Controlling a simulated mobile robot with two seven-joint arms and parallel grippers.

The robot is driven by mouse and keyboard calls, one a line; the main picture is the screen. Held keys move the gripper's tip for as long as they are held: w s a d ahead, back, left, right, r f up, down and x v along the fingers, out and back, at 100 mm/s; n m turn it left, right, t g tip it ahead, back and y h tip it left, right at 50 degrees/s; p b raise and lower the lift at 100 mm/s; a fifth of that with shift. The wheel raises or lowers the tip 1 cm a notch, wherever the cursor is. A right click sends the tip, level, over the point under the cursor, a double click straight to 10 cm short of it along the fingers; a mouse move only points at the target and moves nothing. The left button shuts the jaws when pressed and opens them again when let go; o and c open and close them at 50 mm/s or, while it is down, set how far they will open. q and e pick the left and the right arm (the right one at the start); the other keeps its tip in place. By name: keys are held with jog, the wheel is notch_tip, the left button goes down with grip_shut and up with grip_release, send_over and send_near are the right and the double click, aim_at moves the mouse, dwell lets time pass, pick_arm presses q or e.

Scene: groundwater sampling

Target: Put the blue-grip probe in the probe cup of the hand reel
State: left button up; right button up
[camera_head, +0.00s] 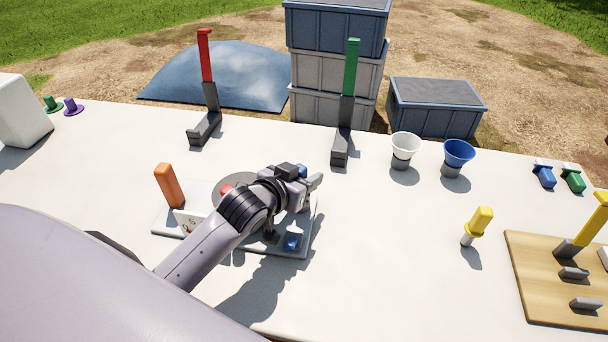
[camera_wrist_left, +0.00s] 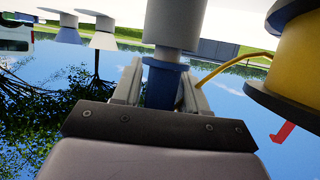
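My left gripper (camera_head: 314,184) is over the right part of the hand reel (camera_head: 165,222) and is shut on the blue-grip probe (camera_head: 302,171). In the left wrist view the blue grip (camera_wrist_left: 162,84) sits between the two fingers, and a thick grey-white cylinder (camera_wrist_left: 178,22) adjoins it. My arm hides much of the reel. A small blue part (camera_head: 292,242), possibly the probe cup, stands at the front right of the reel base, apart from the probe in the head view. My right gripper is not in view.
An orange post (camera_head: 168,186) rises at the reel's left. Red (camera_head: 205,55) and green (camera_head: 351,68) upright handles stand behind. White (camera_head: 405,145) and blue (camera_head: 458,153) cups, a yellow-grip piece (camera_head: 480,221) and a wooden board (camera_head: 535,285) are to the right. The front centre is clear.

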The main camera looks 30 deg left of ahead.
pick_arm(q)
jog(key=shift+o, duration=0.6)
jog(key=shift+r, duration=0.1)
jog(key=shift+r, duration=0.1)
jog(key=shift+s+r, duration=0.1)
jog(key=shift+s, duration=0.35)
jog(key=p+v, duration=0.1)
jog(key=v, duration=1)
jog(key=shift+s, duration=0.1)
